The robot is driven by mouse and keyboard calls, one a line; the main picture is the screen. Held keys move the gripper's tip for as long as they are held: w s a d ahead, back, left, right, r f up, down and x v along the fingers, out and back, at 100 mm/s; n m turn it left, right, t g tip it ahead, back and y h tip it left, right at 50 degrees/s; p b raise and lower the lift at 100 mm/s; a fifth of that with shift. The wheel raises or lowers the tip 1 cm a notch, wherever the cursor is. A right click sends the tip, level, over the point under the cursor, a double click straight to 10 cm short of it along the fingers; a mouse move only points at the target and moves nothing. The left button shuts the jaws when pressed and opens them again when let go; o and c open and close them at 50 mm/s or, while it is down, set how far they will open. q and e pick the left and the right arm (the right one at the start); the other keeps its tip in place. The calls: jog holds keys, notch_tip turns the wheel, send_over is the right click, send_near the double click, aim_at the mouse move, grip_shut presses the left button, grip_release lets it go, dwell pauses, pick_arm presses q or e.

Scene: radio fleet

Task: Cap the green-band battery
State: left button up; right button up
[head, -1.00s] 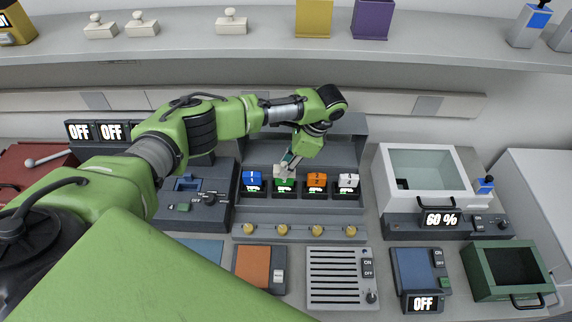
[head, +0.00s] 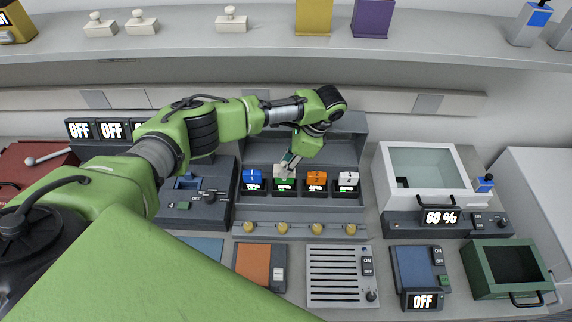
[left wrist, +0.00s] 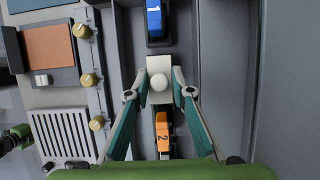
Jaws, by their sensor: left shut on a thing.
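My left gripper (head: 288,163) is shut on a white cap (head: 283,170) with a round knob. The cap and gripper also show in the left wrist view, the cap (left wrist: 159,80) lying between the two fingertips. The cap is right over the green-band battery (head: 284,183), second from the left in the charger row. In the wrist view the cap hides that battery. I cannot tell whether the cap is fully seated on it or just above.
A blue battery (head: 252,176) stands to the left, an orange battery (head: 316,178) and a white one (head: 348,179) to the right, close by. Several brass knobs (head: 283,228) line the charger front. More white knobbed caps (head: 231,20) rest on the shelf (head: 260,45) above.

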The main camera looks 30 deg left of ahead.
pick_arm(q)
jog(key=shift+f, duration=0.65)
dwell(1.0)
jog(key=o, duration=0.8)
jog(key=o, duration=0.5)
jog(key=shift+r+p, duration=2.5)
jog(key=shift+p, duration=0.05)
jog(key=shift+r, duration=1)
